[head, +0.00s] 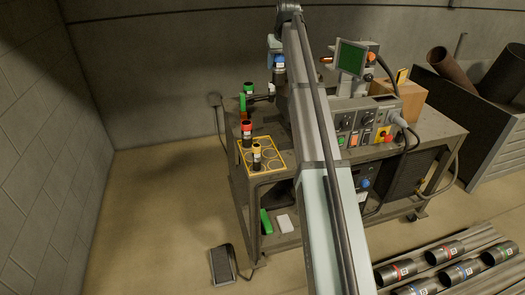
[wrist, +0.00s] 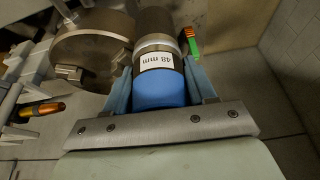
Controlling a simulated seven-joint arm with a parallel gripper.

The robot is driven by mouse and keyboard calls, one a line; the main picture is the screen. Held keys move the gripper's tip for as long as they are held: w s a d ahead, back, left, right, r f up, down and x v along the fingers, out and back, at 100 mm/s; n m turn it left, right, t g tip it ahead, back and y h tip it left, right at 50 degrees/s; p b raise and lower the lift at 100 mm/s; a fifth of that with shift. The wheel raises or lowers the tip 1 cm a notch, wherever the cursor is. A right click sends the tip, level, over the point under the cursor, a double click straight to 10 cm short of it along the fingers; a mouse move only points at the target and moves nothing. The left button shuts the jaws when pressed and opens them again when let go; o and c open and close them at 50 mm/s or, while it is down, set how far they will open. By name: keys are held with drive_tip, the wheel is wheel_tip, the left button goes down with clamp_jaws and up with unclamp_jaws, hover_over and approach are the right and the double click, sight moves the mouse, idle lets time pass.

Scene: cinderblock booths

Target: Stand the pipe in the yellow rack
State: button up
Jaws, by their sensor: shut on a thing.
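My gripper (wrist: 158,80) is shut on a pipe (wrist: 158,62) with a blue band and a white "48 mm" label. Its fingers press on both sides of the blue part. In the head view the pipe (head: 279,76) hangs upright above the back left of the bench, left of my arm, and its lower end is hard to make out. The yellow rack (head: 277,167) lies at the front left corner of the bench, with several round places. A red-banded pipe (head: 247,132) and a yellow-banded pipe (head: 256,156) stand in it. My arm passes just right of the rack.
A round metal chuck (wrist: 92,48) is close left of the held pipe in the wrist view. A green object (head: 242,104) stands behind the rack. A control box (head: 365,118) and green screen (head: 351,58) are right of my arm. Several pipes (head: 440,275) lie on the floor rack.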

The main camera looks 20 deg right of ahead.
drive_tip(key=s+a+f+m+h, duration=0.1)
drive_tip(key=s+a+f+m, duration=0.1)
drive_tip(key=s+a+f, duration=0.75)
drive_tip(key=s+a+f+m, duration=0.1)
drive_tip(key=s+a+f, duration=0.55)
drive_tip(key=s, duration=0.65)
drive_tip(key=w+d+f+m, duration=0.2)
drive_tip(key=w+d+f, duration=0.2)
drive_tip(key=w+d, duration=0.8)
drive_tip(key=w+n, duration=0.3)
drive_tip(key=w, duration=0.3)
drive_tip(key=shift+w+a+f+n+y, duration=0.1)
drive_tip(key=shift+f+n+y, duration=0.35)
drive_tip(key=shift+f, duration=1.15)
drive_tip(key=shift+w+d+f+n, duration=0.1)
drive_tip(key=shift+f+n, duration=0.65)
drive_tip(key=shift+f, duration=0.9)
drive_tip(key=shift+w+a+f+n+y, duration=0.1)
drive_tip(key=shift+f+n+y, duration=0.35)
drive_tip(key=shift+f, duration=1.15)
drive_tip(key=shift+s+f, duration=0.1)
drive_tip(key=shift+f, duration=0.05)
